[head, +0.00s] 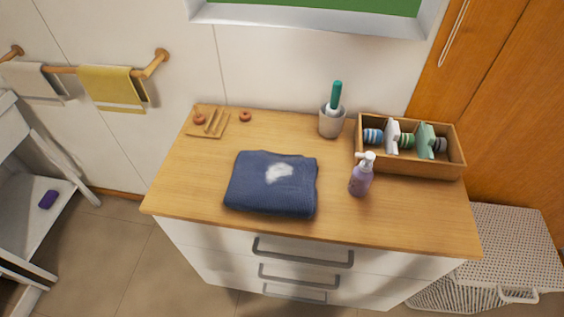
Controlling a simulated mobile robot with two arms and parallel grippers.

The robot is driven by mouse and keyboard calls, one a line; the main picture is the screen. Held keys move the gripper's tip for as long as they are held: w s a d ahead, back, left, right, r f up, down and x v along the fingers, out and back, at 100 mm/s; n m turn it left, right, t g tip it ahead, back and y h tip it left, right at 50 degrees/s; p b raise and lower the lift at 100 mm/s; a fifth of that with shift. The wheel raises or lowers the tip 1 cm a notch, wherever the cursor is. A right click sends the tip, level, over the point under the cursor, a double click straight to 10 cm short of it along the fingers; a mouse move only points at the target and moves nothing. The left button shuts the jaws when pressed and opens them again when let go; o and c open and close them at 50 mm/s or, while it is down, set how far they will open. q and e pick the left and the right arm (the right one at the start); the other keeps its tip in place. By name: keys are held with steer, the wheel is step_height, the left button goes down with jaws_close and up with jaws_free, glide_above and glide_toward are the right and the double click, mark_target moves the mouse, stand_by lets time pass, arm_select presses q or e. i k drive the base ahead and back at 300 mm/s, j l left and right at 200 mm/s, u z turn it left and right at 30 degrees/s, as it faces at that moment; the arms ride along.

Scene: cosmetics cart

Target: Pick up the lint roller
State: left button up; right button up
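What looks like the lint roller (336,94) stands upright in a grey cup (332,127) at the back of the wooden counter. Its teal handle points up and a white part shows just above the cup's rim. Its lower part is hidden inside the cup. A folded navy cloth (248,191) with a white fuzzy patch (279,173) lies in front and to the left. Neither of my grippers is in view.
A purple pump bottle (360,178) stands in front of a wooden box (420,167) holding several items. A small wooden rack (209,124) sits back left. The counter (190,185) is bare left of the cloth. A white shelf unit (25,225) stands far left.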

mark_target(333, 109)
steer(key=i+j, duration=0.1)
steer(key=j, duration=0.4)
steer(key=j+u, duration=0.15)
steer(key=j, duration=0.3)
steer(key=i+j, duration=0.15)
steer(key=j, duration=0.3)
steer(key=j+u, duration=0.05)
